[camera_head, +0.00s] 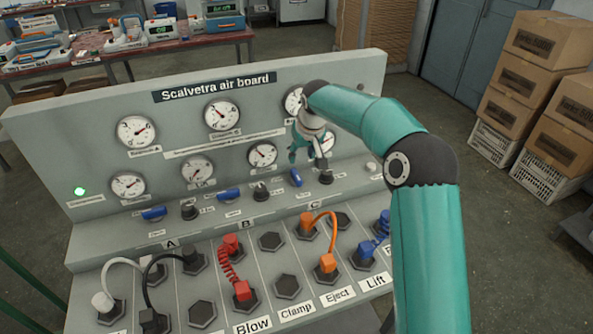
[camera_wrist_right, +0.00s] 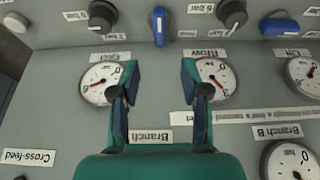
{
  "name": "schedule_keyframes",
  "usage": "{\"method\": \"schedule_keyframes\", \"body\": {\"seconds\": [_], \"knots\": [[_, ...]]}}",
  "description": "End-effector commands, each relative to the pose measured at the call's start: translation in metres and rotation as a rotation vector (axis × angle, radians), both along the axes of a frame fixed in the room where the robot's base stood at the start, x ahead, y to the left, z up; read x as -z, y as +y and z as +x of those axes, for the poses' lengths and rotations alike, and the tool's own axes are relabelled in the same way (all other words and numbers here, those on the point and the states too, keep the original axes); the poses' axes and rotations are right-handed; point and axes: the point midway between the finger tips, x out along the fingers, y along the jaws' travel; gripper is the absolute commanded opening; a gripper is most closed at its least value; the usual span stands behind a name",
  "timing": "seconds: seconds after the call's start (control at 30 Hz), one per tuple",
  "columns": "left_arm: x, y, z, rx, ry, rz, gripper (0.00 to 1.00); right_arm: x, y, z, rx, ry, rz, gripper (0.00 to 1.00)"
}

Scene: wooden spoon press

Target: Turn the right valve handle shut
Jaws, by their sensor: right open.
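The right valve handle (camera_head: 296,177) is a small blue lever on the grey air board (camera_head: 75,124). In the right wrist view this handle (camera_wrist_right: 158,26) stands upright, its long axis up and down the picture. My right gripper (camera_head: 307,156) is in front of the board by the lower right gauges, close above the handle. In the right wrist view the gripper (camera_wrist_right: 158,70) is open and empty, and the handle lies beyond the gap between the fingertips, apart from them. The middle handle (camera_head: 229,195) and left handle (camera_head: 154,213) lie sideways. My left gripper is out of view.
Black knobs (camera_head: 326,177) (camera_head: 261,192) stand beside the handles. Several round gauges (camera_head: 222,115) are above. Hoses such as the orange one (camera_head: 329,222) and red one (camera_head: 228,267) arch over the lower panel. Boxes (camera_head: 540,45) stand at the right, away from the board.

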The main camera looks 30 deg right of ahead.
Motion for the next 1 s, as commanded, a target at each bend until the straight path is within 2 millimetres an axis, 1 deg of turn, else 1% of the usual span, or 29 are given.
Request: {"method": "schedule_keyframes", "body": {"seconds": [0.03, 0.1, 0.3, 0.5, 0.7, 0.97, 1.0], "knots": [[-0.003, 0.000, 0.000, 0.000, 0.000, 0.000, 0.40, 0.011, -0.001, 0.004, 0.000, 0.006, 0.001, 0.46], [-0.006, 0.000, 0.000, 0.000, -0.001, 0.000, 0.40, 0.025, -0.003, 0.009, 0.000, 0.006, 0.001, 0.46], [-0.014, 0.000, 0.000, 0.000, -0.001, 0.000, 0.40, 0.064, -0.007, 0.025, 0.001, 0.004, 0.000, 0.46], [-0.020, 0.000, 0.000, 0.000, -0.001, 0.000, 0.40, 0.092, -0.010, 0.037, 0.001, 0.002, 0.001, 0.46], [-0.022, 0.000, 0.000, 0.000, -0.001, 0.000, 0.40, 0.104, -0.011, 0.042, 0.001, 0.000, 0.000, 0.46], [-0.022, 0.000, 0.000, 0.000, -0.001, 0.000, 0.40, 0.106, -0.011, 0.043, 0.000, -0.001, 0.000, 0.46], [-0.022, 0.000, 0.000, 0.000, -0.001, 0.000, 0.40, 0.106, -0.011, 0.043, 0.000, -0.001, 0.000, 0.44]]}}
